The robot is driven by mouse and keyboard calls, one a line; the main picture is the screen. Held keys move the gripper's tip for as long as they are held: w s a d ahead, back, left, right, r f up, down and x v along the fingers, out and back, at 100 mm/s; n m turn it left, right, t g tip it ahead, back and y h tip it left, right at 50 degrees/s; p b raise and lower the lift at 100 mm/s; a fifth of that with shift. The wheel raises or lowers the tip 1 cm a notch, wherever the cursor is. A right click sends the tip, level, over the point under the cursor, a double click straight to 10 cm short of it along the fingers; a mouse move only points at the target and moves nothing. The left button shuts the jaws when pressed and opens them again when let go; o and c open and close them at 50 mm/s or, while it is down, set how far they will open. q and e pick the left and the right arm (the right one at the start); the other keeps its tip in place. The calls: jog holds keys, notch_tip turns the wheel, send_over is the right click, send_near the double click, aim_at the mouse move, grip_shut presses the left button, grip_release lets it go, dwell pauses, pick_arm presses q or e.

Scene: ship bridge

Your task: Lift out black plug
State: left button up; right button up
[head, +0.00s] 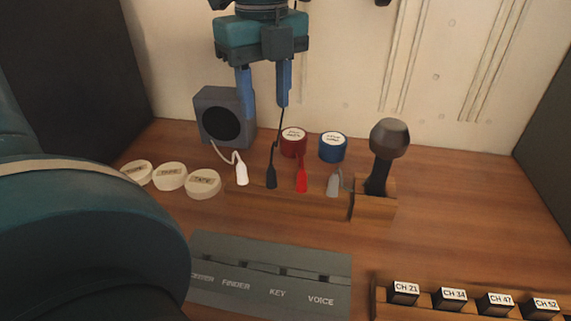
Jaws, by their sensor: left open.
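The black plug (271,179) stands in a slot of the low wooden rack (290,204), between a white plug (241,174) and a red plug (301,181). Its thin dark cord rises toward the right finger of my left gripper (265,111). That gripper points down from the top of the head view, with two blue fingers spread apart and nothing seen between them. Its fingertips appear above the black plug in the picture; I cannot tell the exact depth. My right gripper is not in view.
A grey plug (334,184) stands at the rack's right, beside a handheld microphone (385,150). A speaker (224,119), red tape roll (294,141) and blue roll (333,147) stand behind. Labelled pale discs (171,177) lie left. A grey labelled panel (270,275) lies in front.

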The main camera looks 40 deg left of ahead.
pick_arm(q)
send_over(271, 166)
jog(key=f, duration=0.4)
jog(key=a+f, duration=0.1)
jog(key=f, duration=0.1)
jog(key=shift+f, duration=0.25)
jog(key=f, duration=0.2)
jog(key=d+f, duration=0.1)
jog(key=f, duration=0.1)
jog(key=shift+f, duration=0.7)
jog(key=shift+c, duration=0.3)
grip_shut()
